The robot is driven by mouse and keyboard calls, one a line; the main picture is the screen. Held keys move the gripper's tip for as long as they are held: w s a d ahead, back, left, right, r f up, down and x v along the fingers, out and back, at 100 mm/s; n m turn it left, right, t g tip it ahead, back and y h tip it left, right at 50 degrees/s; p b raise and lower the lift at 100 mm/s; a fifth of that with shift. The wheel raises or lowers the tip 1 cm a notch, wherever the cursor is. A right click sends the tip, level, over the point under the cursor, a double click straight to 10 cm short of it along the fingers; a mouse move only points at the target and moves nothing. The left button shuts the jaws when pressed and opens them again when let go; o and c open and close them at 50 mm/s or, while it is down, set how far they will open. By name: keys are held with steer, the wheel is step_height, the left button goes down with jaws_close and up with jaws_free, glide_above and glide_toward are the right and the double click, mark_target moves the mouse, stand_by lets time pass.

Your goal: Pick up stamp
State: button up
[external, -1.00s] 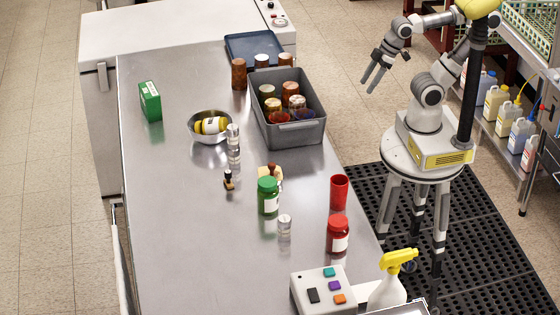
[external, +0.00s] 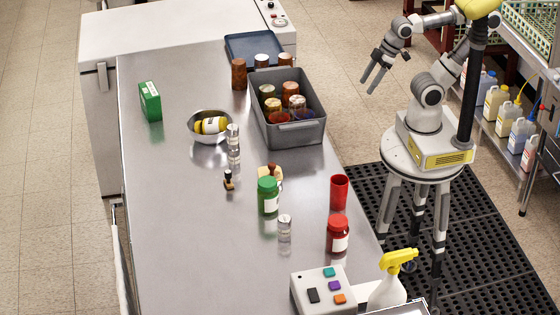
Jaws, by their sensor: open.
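A small stamp-like object (external: 229,180) with a dark top and tan base stands on the steel counter, left of a green jar (external: 268,197). Another small piece with a reddish-brown knob (external: 271,170) stands just behind the green jar, on or beside something pale yellow, partly hidden by the jar. I cannot tell for sure which of the two is the stamp. My gripper (external: 375,79) is open and empty, in the air right of the counter, well away from both.
A grey bin (external: 293,134) with several jars, a metal bowl (external: 207,136) holding a yellow bottle, and a green box (external: 150,101) stand on the counter. A red cup (external: 339,191), red jar (external: 337,236), button box (external: 322,291) and spray bottle (external: 388,288) stand nearer.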

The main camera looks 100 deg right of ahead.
steer(key=w+d+f+n+t+h+b, duration=0.1)
steer(key=w+d+f+t+h, duration=0.15)
steer(key=w, duration=0.85)
steer(key=n+t+y+b, duration=0.25)
steer(key=n+y, duration=0.25)
steer(key=y, duration=0.3)
glide_toward(274, 171)
steer(key=shift+w+a+f+g+b, duration=0.15)
steer(key=shift+w+f+g+b, duration=0.25)
steer(key=shift+w+f, duration=0.4)
steer(key=shift+w+a+f+n+y, duration=0.1)
steer(key=shift+w+f+n+y, duration=0.3)
steer(key=shift+y, duration=0.15)
steer(key=shift+w+a+f+b, duration=0.15)
steer(key=shift+w+a+b, duration=0.15)
steer(key=shift+b, duration=0.1)
steer(key=b+x, duration=0.1)
steer(key=x, duration=0.5)
steer(key=shift+w, duration=0.45)
jaws_close()
